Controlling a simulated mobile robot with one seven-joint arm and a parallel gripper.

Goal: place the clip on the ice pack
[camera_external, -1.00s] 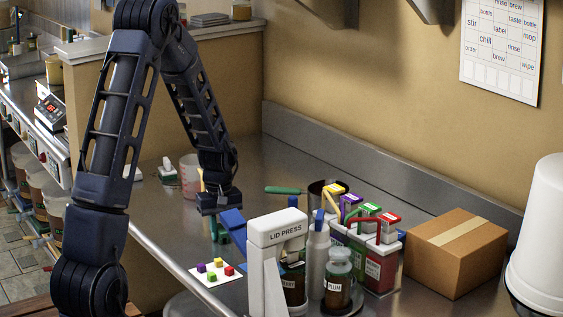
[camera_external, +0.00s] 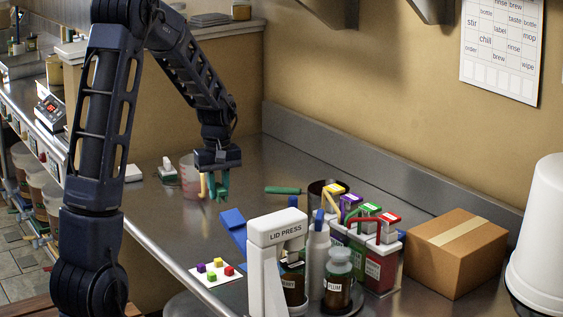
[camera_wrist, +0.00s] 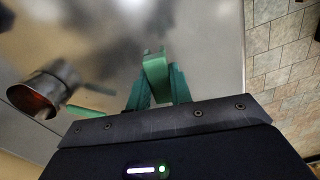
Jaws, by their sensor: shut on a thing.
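My gripper (camera_external: 215,192) hangs above the counter, left of the green-handled tool and in front of the pink-tinted beaker. In the wrist view its teal fingers (camera_wrist: 158,88) are shut on a lighter green piece, which looks like the clip (camera_wrist: 155,72). The clip is hard to tell from the fingers in the external view. A flat blue slab, which looks like the ice pack (camera_external: 233,223), lies on the counter below and right of my gripper, partly hidden by the lid press. The gripper and slab are apart. The slab cannot be made out in the wrist view.
The white lid press (camera_external: 276,232), jars (camera_external: 339,285) and colored-top containers (camera_external: 383,262) crowd the front right. A card with colored cubes (camera_external: 215,271) lies at the front edge. A beaker (camera_external: 188,178), green-handled tool (camera_external: 283,190) and metal cup (camera_wrist: 45,90) are nearby.

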